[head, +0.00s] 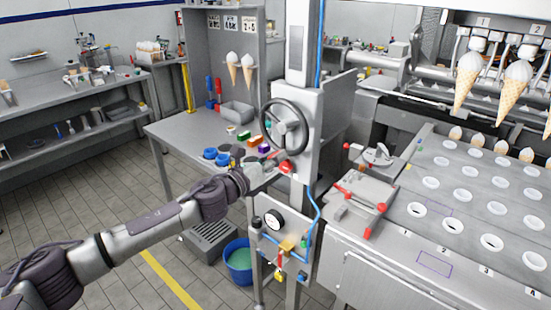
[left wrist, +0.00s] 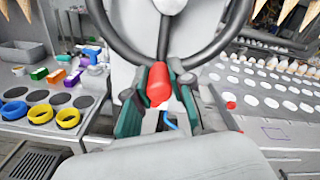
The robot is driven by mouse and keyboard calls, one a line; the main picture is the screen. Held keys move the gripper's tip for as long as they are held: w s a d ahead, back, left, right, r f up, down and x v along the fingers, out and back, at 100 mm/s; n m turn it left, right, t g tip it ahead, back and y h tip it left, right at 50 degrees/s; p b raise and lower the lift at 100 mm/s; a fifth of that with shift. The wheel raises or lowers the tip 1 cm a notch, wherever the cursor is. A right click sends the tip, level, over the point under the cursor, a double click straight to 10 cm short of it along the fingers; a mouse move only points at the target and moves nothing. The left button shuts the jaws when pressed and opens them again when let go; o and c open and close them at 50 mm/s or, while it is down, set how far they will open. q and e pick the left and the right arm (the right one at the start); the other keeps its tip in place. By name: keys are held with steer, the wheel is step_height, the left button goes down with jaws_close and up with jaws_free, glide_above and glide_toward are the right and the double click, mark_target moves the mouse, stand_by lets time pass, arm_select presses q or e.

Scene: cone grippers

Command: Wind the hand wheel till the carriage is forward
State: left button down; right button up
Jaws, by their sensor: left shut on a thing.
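The hand wheel (head: 285,128) is a dark ring with spokes on a light grey column. Its red handle (head: 286,168) is at the bottom of the rim. My left gripper (head: 275,166) is shut on this handle. In the left wrist view the red handle (left wrist: 158,85) sits between the two teal-padded fingers, just below the wheel rim (left wrist: 150,55). The carriage appears to be the grey bar at the top right with numbered plates (head: 484,22) and cone grippers holding waffle cones (head: 468,82). My right gripper is not in view.
A grey plate with round cone holes (head: 462,195) lies right of the wheel. A clamp with red handles (head: 358,200) stands in front of it. Below the wheel are a gauge (head: 273,220), blue hose and a blue bucket (head: 238,262). Coloured blocks and rings lie on the left bench.

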arm_select(q)
steer(key=shift+w+a+f, duration=0.1)
steer(key=shift+a+f, duration=0.05)
steer(key=shift+a, duration=0.05)
steer(key=c, duration=1)
jaws_free()
steer(key=shift+w+a, duration=0.1)
steer(key=shift+s, duration=0.25)
steer(key=v, duration=1.1)
steer(key=shift+s+a, duration=0.2)
steer(key=shift+a, duration=0.1)
